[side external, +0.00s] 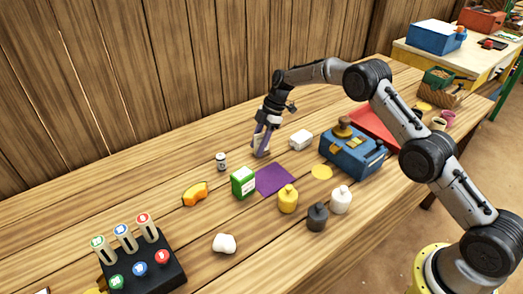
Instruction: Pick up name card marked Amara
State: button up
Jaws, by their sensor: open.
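No name card that I can read as Amara shows in the side view. A small pale piece (42,291) is cut off at the bottom left edge, and I cannot tell what it is. My gripper (261,153) points down, low over the table behind the purple mat. It is open, and I see nothing held between its fingers. A white block (301,140) lies just right of it, apart from the fingers.
The purple mat (273,179) lies by a green box (243,183). Yellow (288,200), dark (317,217) and white bottles (341,200) stand in front. A blue box (352,152) and red tray (378,128) are right. A black rack (143,262) is front left. The back left table is clear.

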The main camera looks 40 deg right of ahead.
grip_shut()
jog(key=shift+r, duration=0.1)
dwell(0.4)
